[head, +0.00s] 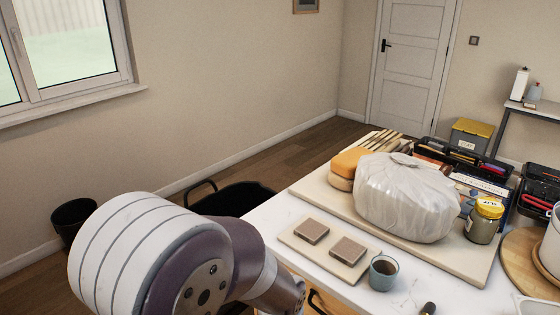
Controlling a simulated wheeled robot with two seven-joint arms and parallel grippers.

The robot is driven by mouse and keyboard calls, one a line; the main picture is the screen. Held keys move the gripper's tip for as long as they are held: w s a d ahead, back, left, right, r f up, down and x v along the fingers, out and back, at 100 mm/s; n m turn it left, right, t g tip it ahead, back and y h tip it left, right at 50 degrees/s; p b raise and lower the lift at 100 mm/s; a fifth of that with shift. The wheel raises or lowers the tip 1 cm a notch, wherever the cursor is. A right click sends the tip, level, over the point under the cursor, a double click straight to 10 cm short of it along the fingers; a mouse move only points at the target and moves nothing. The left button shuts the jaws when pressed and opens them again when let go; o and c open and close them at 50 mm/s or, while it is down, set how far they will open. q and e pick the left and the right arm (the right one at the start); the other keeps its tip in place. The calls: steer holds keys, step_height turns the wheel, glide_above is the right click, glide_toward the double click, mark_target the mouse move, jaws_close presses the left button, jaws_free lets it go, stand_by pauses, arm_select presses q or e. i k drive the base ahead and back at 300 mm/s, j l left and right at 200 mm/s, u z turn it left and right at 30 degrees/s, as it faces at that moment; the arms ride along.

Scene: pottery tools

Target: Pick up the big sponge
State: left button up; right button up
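An orange-tan sponge (348,161) with rounded corners lies at the left back of a pale board on the table. A paler layer shows under its orange top; I cannot tell whether that is a second sponge. A large plastic-wrapped lump (405,196) stands just right of it and covers part of its right side. My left arm comes in at the bottom, well in front of the sponge and apart from it. Neither my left gripper nor my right gripper is visible in the head view.
Two brown textured squares lie on a small board (354,272) at the table's front. A teal cup (383,274) with dark contents stands beside it. A yellow-lidded jar (484,221) and black tool trays (462,158) are to the right. A black tub (232,198) stands left of the table.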

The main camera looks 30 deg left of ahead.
mark_target(345, 163)
steer(key=l+u, duration=0.15)
steer(key=u, duration=0.4)
steer(key=z, duration=2)
steer(key=u, duration=2)
steer(key=i+j, duration=0.15)
steer(key=j, duration=0.2)
steer(key=i+j, duration=0.15)
steer(key=j, duration=0.2)
steer(key=i+j, duration=0.2)
steer(key=j, duration=0.1)
